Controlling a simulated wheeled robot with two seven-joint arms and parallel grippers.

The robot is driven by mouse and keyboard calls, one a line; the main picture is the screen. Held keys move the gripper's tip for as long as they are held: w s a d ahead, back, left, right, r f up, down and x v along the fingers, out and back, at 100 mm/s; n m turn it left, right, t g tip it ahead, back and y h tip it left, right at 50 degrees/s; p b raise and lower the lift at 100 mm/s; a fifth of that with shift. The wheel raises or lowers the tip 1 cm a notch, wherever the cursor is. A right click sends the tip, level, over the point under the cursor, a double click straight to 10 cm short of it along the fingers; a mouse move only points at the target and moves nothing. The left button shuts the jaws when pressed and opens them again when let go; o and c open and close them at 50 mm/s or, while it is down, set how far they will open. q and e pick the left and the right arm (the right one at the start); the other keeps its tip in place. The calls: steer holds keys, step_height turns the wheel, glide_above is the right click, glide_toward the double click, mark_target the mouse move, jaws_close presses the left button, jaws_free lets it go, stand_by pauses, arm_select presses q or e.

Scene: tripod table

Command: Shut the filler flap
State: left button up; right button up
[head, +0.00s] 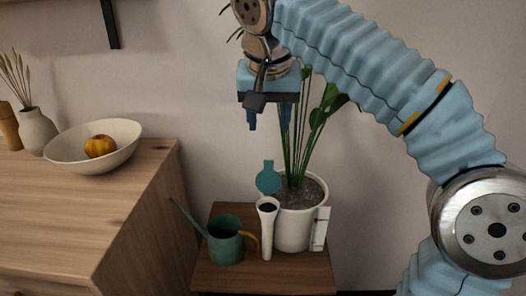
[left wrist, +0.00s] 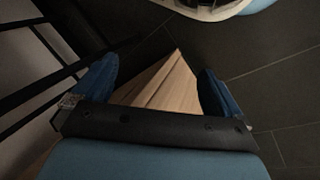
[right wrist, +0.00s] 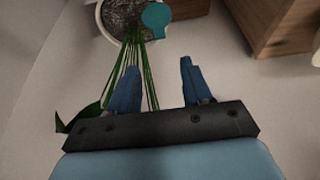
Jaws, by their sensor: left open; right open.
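The teal filler flap (head: 268,178) stands raised above the dark mouth of a white filler tube (head: 267,222) at the front of the white plant pot (head: 292,232). The flap also shows at the top of the right wrist view (right wrist: 156,18), beside the pot's rim. My right gripper (head: 268,128) is open and empty, pointing down above the flap and apart from it, close to the plant's leaves. In the right wrist view, the stems pass behind its fingers. My left gripper (left wrist: 157,72) is open and empty; it is outside the head view.
A green watering can (head: 226,242) stands left of the tube on the small wooden table (head: 270,280). A white upright piece (head: 320,229) is at the pot's right. A wooden cabinet (head: 90,205) with a bowl (head: 93,146) stands at left. A wooden corner (left wrist: 168,85) lies below my left gripper.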

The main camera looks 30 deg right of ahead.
mark_target(268, 161)
steer(key=x, duration=1.2)
steer(key=shift+s+f, duration=0.1)
steer(key=shift+f, duration=0.05)
jaws_close()
